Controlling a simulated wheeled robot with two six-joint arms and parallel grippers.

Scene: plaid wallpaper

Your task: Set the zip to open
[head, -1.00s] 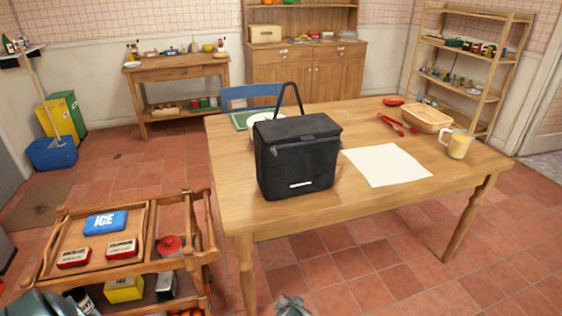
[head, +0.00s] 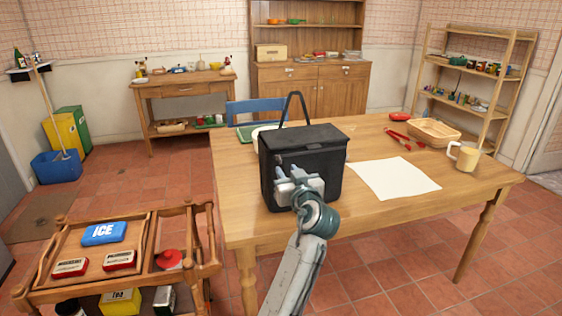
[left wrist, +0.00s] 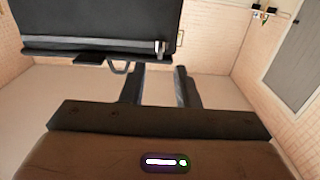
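The black cooler bag (head: 325,160) stands upright on the wooden table, its lid down and its handle loop raised. My left gripper (head: 288,172) is in front of the bag's front face and covers part of it. In the left wrist view the bag (left wrist: 95,20) fills the upper left, and a small pale metal piece, perhaps the zip pull (left wrist: 160,47), shows near its edge. The two fingers of my left gripper (left wrist: 161,85) are apart with nothing between them, below the bag in the picture. The zip's state is too small to tell. My right gripper is out of view.
The table (head: 240,215) also bears a white sheet (head: 395,178), a mug (head: 465,157), a basket (head: 434,132) and red tongs (head: 403,139). A wooden cart (head: 130,284) with an ice pack (head: 104,233) and tins stands at the left.

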